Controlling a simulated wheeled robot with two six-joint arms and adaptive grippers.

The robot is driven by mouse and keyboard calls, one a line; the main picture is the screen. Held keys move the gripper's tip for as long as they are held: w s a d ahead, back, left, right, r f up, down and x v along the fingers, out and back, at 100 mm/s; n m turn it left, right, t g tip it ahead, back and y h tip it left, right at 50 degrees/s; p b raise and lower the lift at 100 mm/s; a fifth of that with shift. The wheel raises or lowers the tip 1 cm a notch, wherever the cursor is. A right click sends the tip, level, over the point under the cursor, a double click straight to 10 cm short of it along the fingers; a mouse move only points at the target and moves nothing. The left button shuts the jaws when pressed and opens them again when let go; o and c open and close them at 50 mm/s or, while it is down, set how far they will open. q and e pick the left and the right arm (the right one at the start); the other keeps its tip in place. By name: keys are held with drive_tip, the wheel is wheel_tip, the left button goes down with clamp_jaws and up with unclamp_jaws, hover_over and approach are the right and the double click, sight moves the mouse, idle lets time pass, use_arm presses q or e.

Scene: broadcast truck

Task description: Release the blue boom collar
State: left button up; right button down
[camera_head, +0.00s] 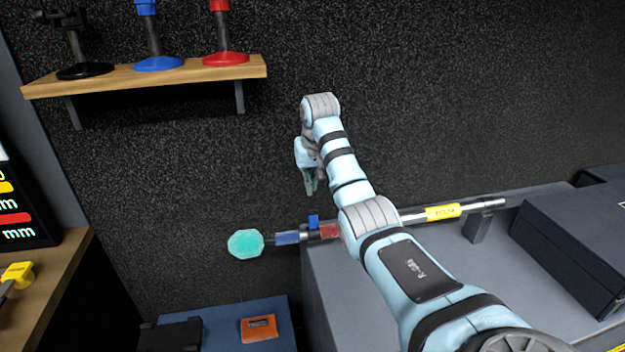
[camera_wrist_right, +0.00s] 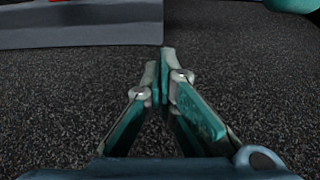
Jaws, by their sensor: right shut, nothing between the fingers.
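A boom pole (camera_head: 412,216) lies across the front of the grey cabinet, with a teal, many-sided head (camera_head: 246,243) at its left end. The blue boom collar (camera_head: 287,238) is on the pole just right of that head. A small blue tab (camera_head: 313,221) stands up between it and a red collar (camera_head: 328,231). My right gripper (camera_head: 309,186) is shut and empty, above the collars and apart from them. Its closed fingers also show in the right wrist view (camera_wrist_right: 165,65), where the blue collar cannot be made out. My left gripper is not in view.
A wooden shelf (camera_head: 146,77) at the upper left holds black, blue (camera_head: 158,63) and red (camera_head: 226,58) stands. A blue case (camera_head: 216,320) with an orange item (camera_head: 258,328) is below the pole. A dark case (camera_head: 577,247) sits on the cabinet (camera_head: 490,262) at right.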

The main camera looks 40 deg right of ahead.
sight(313, 222)
drive_tip(key=shift+s+a+f+b, duration=0.2)
drive_tip(key=shift+s+f, duration=0.15)
drive_tip(key=shift+f, duration=0.45)
drive_tip(key=shift+s+a+f+b, duration=0.15)
drive_tip(key=shift+s+f, duration=0.15)
drive_tip(key=shift+f, duration=0.55)
drive_tip(key=shift+s+a+f+b, duration=0.1)
drive_tip(key=shift+s+a+f, duration=0.2)
drive_tip(key=shift+f, duration=0.5)
drive_tip(key=shift+d, duration=0.1)
